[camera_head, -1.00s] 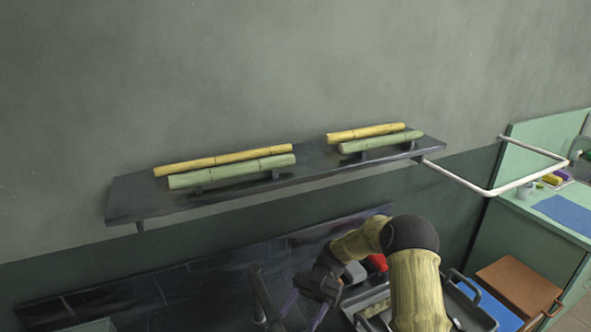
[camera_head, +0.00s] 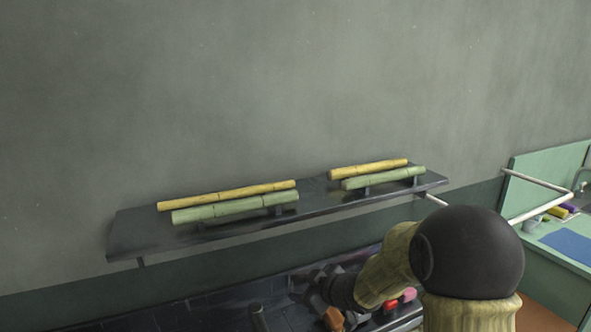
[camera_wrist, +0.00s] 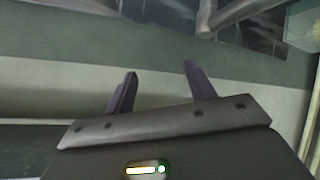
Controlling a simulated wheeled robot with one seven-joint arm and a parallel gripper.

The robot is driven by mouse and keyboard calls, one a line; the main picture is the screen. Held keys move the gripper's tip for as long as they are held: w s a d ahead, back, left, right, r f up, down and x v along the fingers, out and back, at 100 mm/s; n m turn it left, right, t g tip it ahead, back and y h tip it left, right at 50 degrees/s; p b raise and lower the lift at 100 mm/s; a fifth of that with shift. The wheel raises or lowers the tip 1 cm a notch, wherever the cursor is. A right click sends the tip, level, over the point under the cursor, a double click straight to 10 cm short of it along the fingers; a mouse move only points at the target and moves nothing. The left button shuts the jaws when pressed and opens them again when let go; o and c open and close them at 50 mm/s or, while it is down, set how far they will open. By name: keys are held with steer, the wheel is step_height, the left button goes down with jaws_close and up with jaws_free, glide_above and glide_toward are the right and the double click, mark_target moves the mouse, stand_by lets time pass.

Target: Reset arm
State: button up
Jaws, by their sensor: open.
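My gripper (camera_wrist: 159,80) shows in the wrist view with its two dark fingers apart and nothing between them. In the head view my arm rises at the lower right, with its large dark joint in front of the counter. The hand end of my arm is low, below the wall shelf (camera_head: 125,241), and my fingertips are hard to make out there. Green cane pieces (camera_head: 236,208) and yellow cane pieces (camera_head: 226,195) lie on the shelf, clear of my arm.
A white rail (camera_head: 540,205) juts out at the right by a green counter with a blue mat (camera_head: 570,246). Small red items (camera_head: 391,304) show beside my arm on the dark surface below. The wall above the shelf is bare.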

steer(key=s+d+f+m+g+h, duration=0.2)
steer(key=s+d+m+h, duration=0.45)
steer(key=s+d, duration=0.4)
steer(key=s+d+f+m+g, duration=0.2)
steer(key=s+m+g, duration=0.2)
steer(key=s, duration=0.9)
steer(key=shift+s+d+m, duration=0.15)
steer(key=shift+s+m, duration=0.15)
steer(key=shift+m, duration=0.25)
steer(key=shift+h, duration=0.25)
steer(key=shift+w, duration=0.1)
steer(key=c, duration=0.4)
steer(key=shift+d, duration=0.55)
